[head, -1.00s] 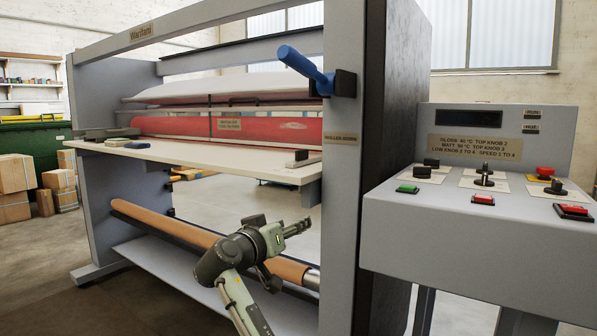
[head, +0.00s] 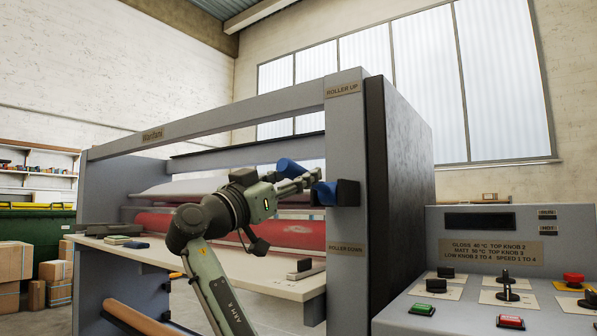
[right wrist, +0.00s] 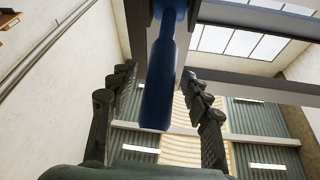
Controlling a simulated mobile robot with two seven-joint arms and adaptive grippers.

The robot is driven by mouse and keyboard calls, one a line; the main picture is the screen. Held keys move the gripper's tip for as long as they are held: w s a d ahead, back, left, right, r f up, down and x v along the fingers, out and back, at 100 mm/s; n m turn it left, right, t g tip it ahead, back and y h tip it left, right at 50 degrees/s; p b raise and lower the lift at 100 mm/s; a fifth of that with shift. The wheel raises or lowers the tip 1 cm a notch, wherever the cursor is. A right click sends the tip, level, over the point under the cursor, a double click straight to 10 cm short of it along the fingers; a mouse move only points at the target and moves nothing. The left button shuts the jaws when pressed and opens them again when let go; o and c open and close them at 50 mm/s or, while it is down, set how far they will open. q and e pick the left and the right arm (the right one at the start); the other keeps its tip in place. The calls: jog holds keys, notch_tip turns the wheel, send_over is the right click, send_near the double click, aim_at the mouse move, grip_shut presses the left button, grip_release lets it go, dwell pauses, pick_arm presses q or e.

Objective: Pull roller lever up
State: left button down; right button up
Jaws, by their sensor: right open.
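The roller lever (head: 326,193) is a blue round handle on a black pivot block, on the grey post of the laminator. It slants up and to the left from the pivot, and its middle is partly hidden by my gripper. My right gripper (head: 302,180) is at the lever with its fingers open. In the right wrist view the blue lever (right wrist: 158,90) hangs between the two spread fingers (right wrist: 158,108), with visible gaps on both sides. My left gripper is out of view.
A "ROLLER UP" label (head: 342,89) is above the lever on the post, and a "ROLLER DOWN" label (head: 346,249) is below it. A control panel (head: 480,290) with knobs and buttons stands to the right. The feed table (head: 210,268) lies below my arm.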

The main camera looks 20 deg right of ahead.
jog(key=shift+w+d+r, duration=0.15)
jog(key=shift+w+d, duration=0.05)
jog(key=shift+d, duration=0.1)
grip_shut()
